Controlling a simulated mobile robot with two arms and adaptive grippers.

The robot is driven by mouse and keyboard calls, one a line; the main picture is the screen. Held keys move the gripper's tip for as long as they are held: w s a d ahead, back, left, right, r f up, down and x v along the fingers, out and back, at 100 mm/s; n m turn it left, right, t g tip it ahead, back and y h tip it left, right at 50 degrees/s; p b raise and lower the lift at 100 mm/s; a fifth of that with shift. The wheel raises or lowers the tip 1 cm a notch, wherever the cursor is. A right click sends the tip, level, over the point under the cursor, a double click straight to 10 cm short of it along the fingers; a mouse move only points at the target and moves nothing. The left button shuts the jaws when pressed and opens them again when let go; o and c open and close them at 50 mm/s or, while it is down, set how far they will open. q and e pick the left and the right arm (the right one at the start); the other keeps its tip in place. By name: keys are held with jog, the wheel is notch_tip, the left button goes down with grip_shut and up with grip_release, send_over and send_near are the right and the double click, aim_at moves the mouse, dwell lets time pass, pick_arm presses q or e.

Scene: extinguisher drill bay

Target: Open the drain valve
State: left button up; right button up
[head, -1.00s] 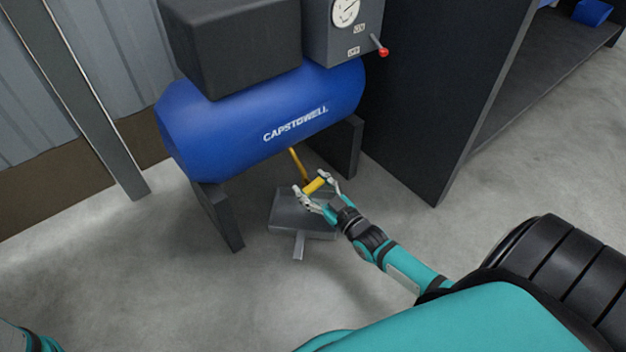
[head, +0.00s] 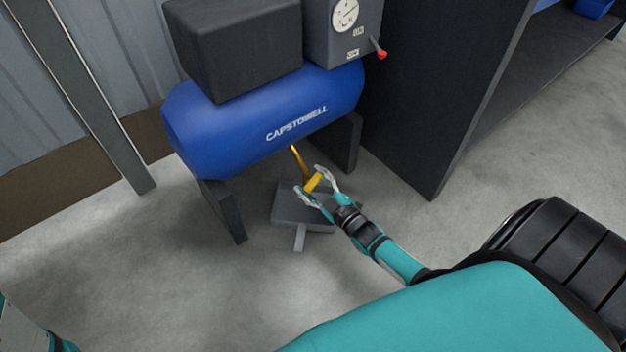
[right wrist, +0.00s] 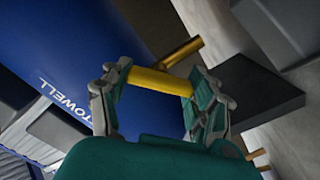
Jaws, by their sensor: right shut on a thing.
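The drain valve hangs under the blue compressor tank (head: 240,125) as a thin yellow pipe (head: 298,160) with a yellow handle (head: 314,181) at its lower end. My right gripper (head: 312,184) is shut on the yellow handle. In the right wrist view, the handle (right wrist: 158,81) lies crosswise between both fingers of the right gripper (right wrist: 155,84), and the yellow pipe (right wrist: 182,52) runs off behind it. My left gripper is out of view; only a bit of my left arm shows at the lower left corner.
A grey drip tray (head: 290,208) with a stub handle lies on the floor under the valve. Dark legs (head: 222,212) hold the tank. A tall dark panel (head: 430,90) stands to the right. A red-knobbed lever (head: 382,54) sticks out of the gauge box (head: 343,40).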

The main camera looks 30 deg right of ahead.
jog(key=o, duration=1.2)
jog(key=s, duration=0.8)
jog(key=s+d, duration=0.1)
jog(key=s, duration=0.3)
jog(key=shift+a, duration=0.1)
